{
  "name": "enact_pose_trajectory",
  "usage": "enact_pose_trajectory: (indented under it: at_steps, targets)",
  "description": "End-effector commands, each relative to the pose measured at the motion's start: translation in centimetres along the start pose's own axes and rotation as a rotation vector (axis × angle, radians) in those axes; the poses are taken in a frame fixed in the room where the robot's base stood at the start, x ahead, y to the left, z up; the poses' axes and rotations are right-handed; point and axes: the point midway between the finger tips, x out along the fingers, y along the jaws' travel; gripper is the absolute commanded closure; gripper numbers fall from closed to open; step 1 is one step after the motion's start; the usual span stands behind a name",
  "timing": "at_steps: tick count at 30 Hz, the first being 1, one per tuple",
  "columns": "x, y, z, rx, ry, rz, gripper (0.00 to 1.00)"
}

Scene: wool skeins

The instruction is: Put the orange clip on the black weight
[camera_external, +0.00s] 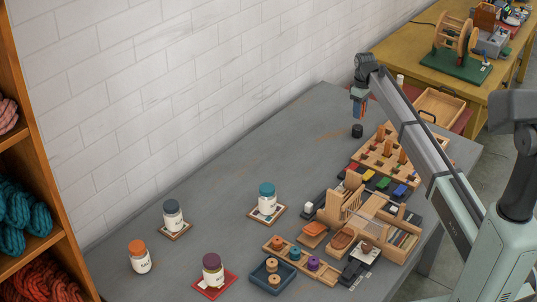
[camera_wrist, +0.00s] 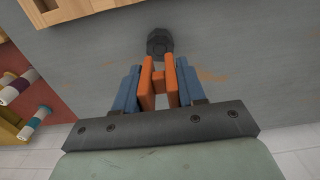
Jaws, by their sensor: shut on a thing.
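My gripper (camera_external: 358,102) is at the far end of the table, held above the tabletop. In the wrist view my gripper (camera_wrist: 158,92) has its blue fingers shut on the orange clip (camera_wrist: 147,78), which sits between them. The clip shows only as a small orange spot in the external view. The black weight (camera_external: 357,131) stands on the grey table just below my gripper. In the wrist view the black weight (camera_wrist: 159,42) shows just beyond the clip's tips. The clip appears above the weight; whether they touch is hard to tell, but a gap shows in the external view.
A wooden peg rack (camera_external: 388,150) stands right of the weight, with a wooden organiser (camera_external: 372,222) nearer. Several jars, including one with a teal lid (camera_external: 267,198), stand on the left half of the table. The grey tabletop (camera_external: 310,130) left of the weight is clear.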

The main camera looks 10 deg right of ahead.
Motion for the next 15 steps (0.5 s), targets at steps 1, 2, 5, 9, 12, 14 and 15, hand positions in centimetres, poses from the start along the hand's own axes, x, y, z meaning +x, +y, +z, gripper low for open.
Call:
enact_pose_trajectory:
  at_steps: [1,2,5,9,12,14,15]
  targets:
    - [0.4,0.0,0.0,0.0,-0.001,0.0,0.89]
    - [0.6,0.0,0.0,0.0,0.0,0.0,0.89]
    - [1.3,0.0,0.0,0.001,-0.001,0.0,0.89]
    - [3.0,0.0,0.0,0.001,-0.001,-0.001,0.89]
    - [4.0,0.0,0.0,0.001,-0.001,-0.001,0.89]
    - [4.2,0.0,0.0,0.001,0.0,0.0,0.89]
    - [4.2,0.0,0.0,0.001,0.0,0.0,0.89]
